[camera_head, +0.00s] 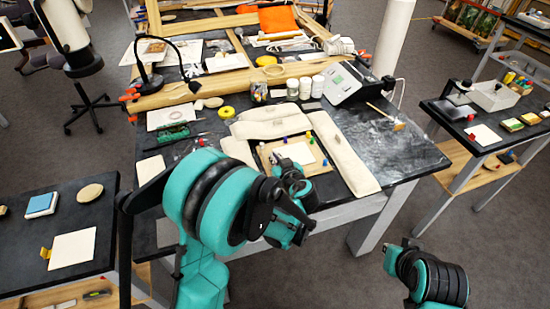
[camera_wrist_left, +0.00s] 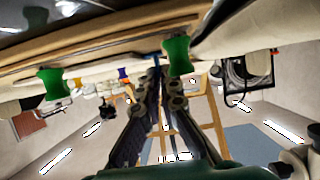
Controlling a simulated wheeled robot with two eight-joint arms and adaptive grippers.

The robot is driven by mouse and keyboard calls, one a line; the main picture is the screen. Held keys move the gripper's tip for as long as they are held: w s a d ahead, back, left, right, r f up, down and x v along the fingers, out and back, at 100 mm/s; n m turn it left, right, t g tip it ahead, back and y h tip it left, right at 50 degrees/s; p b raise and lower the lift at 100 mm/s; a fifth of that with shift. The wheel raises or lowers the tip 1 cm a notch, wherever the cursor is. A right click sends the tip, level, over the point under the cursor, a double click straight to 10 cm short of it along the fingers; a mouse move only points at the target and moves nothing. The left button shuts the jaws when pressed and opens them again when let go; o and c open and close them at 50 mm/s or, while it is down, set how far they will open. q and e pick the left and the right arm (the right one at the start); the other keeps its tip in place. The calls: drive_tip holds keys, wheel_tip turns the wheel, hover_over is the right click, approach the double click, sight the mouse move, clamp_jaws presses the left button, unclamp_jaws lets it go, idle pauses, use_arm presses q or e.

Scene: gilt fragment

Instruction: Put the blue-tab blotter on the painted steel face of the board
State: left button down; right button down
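The board (camera_head: 321,166) lies on the middle table, with a wooden rim and small coloured posts around its edge. A white sheet, seemingly the blotter (camera_head: 294,153), lies over the middle of its face; its tab is hidden in the head view. My left gripper (camera_head: 290,178) is over the near side of the board, partly covered by my arm. In the left wrist view its dark fingers (camera_wrist_left: 158,72) converge on a small blue piece, seemingly the tab (camera_wrist_left: 157,60). My right gripper (camera_head: 408,245) is low at the right, away from the table, its fingers unclear.
Cream padded bolsters (camera_head: 347,152) flank the board. Green posts (camera_wrist_left: 178,54) stand close to my left fingers. A yellow-tab sheet (camera_head: 73,248) lies on the left table and a red-tab sheet (camera_head: 484,134) on the right table. Jars and a grey device (camera_head: 345,82) stand behind.

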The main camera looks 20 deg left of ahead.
use_arm(q)
drive_tip(key=c, duration=1.6)
unclamp_jaws()
drive_tip(key=shift+c, duration=0.2)
